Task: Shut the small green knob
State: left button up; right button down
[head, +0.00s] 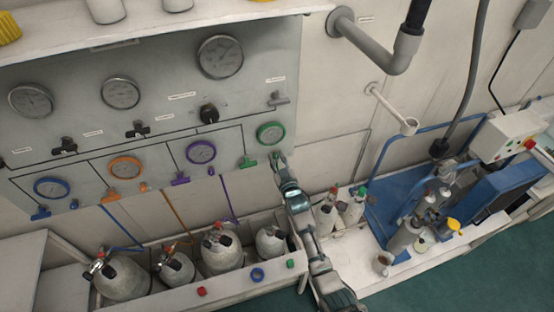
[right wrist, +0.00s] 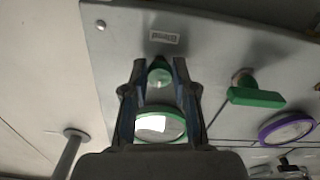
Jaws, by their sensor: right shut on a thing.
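The small green knob (right wrist: 160,75) is on the grey panel, below the green-rimmed gauge in the head view (head: 270,133). My right gripper (right wrist: 160,72) is at the panel, with a finger on each side of the knob, shut on it. In the head view the right gripper (head: 278,158) reaches up to the panel's lower right edge and mostly covers the knob. The green-rimmed gauge also shows between the finger bases in the right wrist view (right wrist: 160,125). My left gripper is not in view.
A green lever handle (head: 248,162) sits close to the left of my right gripper. Purple (head: 201,152), orange (head: 125,167) and blue (head: 52,187) gauges line the panel. Grey cylinders (head: 222,252) stand in a trough below. A white pipe (head: 390,107) sticks out on the right.

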jog(key=c, duration=0.9)
grip_release()
jog(key=shift+f, duration=0.35)
jog(key=shift+w, duration=0.15)
jog(key=shift+a+r, duration=0.1)
jog(key=shift+s, duration=0.2)
jog(key=v, duration=1.1)
jog(key=shift+s, duration=0.2)
